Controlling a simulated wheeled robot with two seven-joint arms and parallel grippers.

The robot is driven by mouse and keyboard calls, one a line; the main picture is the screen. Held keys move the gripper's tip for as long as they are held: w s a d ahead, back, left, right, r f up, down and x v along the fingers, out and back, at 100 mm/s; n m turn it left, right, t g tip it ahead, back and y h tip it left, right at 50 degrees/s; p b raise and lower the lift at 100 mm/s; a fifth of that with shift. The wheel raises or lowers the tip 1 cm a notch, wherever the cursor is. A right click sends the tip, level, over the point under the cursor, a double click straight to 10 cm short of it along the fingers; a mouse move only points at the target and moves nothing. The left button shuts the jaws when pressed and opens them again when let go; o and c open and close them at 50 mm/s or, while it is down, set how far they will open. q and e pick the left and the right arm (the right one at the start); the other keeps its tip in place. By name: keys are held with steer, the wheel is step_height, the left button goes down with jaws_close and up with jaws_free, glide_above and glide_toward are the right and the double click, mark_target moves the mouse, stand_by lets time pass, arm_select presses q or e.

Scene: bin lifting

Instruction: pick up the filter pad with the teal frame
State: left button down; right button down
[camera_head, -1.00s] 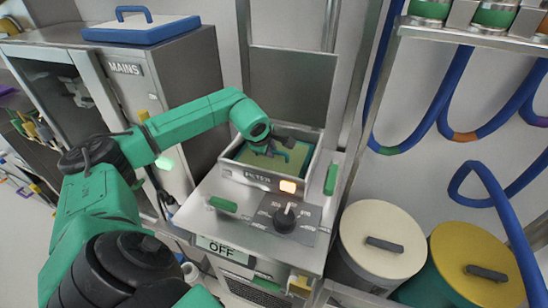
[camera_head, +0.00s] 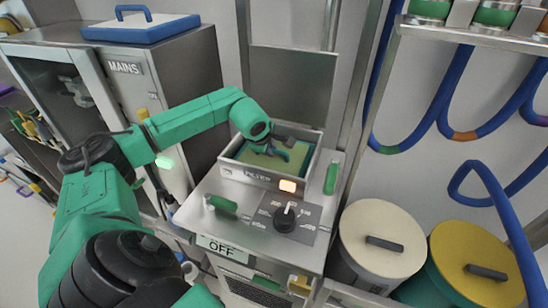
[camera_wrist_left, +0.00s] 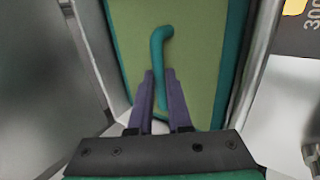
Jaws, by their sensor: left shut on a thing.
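The filter pad (camera_head: 259,161) has a yellow-green face and a teal frame, and lies in the metal filter box (camera_head: 250,176) on top of the steel cabinet. In the left wrist view the pad (camera_wrist_left: 200,60) fills the middle, with its teal frame along both sides and a curved teal handle (camera_wrist_left: 159,42) on its face. My left gripper (camera_head: 272,146) reaches down into the box from the left. In the left wrist view its two purple-grey fingers (camera_wrist_left: 159,84) are shut on the handle, which runs between them. My right gripper does not show.
A grey panel (camera_head: 292,85) stands upright behind the box. Green handles (camera_head: 331,178) (camera_head: 222,203) and a black dial (camera_head: 284,219) are near the box. Lidded bins (camera_head: 382,226) (camera_head: 473,250) stand to the right. A mains cabinet (camera_head: 125,68) is at the left.

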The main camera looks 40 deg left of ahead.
arm_select(q)
steer(key=shift+w+r, duration=0.1)
stand_by(0.7)
steer(key=shift+r, duration=0.3)
step_height(320, 180, up, 7)
step_height(320, 180, up, 12)
steer(key=p, duration=0.1)
glide_above(271, 160)
steer(key=shift+r, duration=0.15)
